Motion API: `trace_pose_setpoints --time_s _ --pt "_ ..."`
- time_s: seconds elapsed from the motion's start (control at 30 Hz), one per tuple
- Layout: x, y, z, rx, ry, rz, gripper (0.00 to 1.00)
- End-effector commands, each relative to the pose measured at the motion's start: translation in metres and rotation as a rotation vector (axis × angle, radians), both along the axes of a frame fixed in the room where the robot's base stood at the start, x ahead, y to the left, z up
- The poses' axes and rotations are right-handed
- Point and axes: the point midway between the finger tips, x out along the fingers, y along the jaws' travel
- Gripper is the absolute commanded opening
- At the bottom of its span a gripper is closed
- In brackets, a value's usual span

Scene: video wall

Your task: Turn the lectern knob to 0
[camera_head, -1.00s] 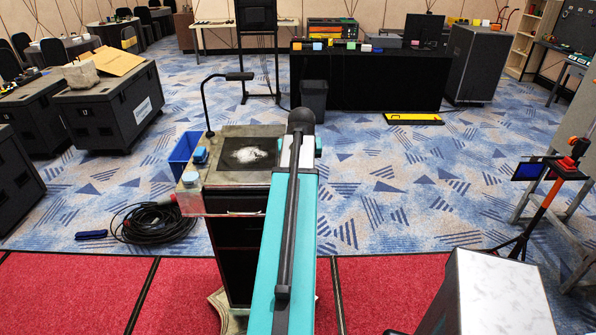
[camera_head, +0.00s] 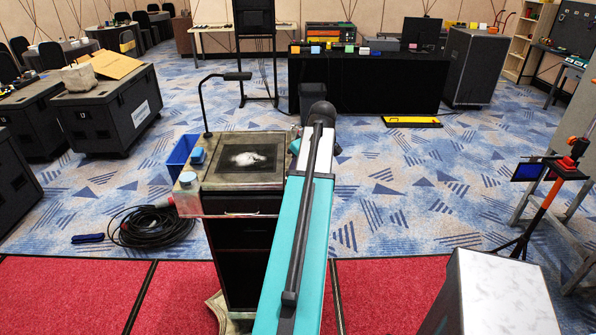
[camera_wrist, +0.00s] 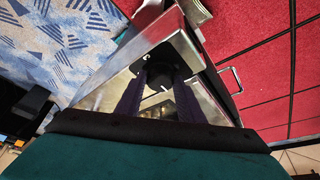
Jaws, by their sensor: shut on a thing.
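The lectern (camera_head: 238,236) stands just ahead in the head view, with a dark panel and a white patch on its top. My teal arm crosses its right side and hides the knob and my gripper in that view. In the wrist view, the lectern's metal face (camera_wrist: 183,48) lies below my gripper (camera_wrist: 160,84). The two dark purple fingers are on either side of a round black knob (camera_wrist: 159,70), shut on it. A small pale mark shows near the knob's lower edge. The scale and its numbers cannot be read.
A gooseneck microphone (camera_head: 205,105) rises from the lectern's back left. A coiled black cable (camera_head: 152,227) lies on the floor to the left, near a blue bin (camera_head: 182,153). A tripod stand (camera_head: 540,205) and a pale-topped box (camera_head: 503,290) are on the right.

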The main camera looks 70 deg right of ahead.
Motion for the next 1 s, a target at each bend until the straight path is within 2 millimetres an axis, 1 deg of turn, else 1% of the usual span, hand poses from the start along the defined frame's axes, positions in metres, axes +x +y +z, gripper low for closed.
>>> trace_pose_setpoints --time_s 0.23,0.57,0.6,0.7,1.0 --pt "-0.0014 0.0 -0.0005 0.002 0.003 0.043 0.12" --pt "-0.0016 0.0 -0.0006 0.001 0.004 0.046 0.12" --pt "-0.0016 0.0 -0.0006 0.001 0.004 0.046 0.38" --pt "-0.0015 -0.0002 -0.0006 0.0 0.003 0.045 0.53" --pt "-0.001 -0.0003 -0.0001 0.0 0.002 0.044 0.53"
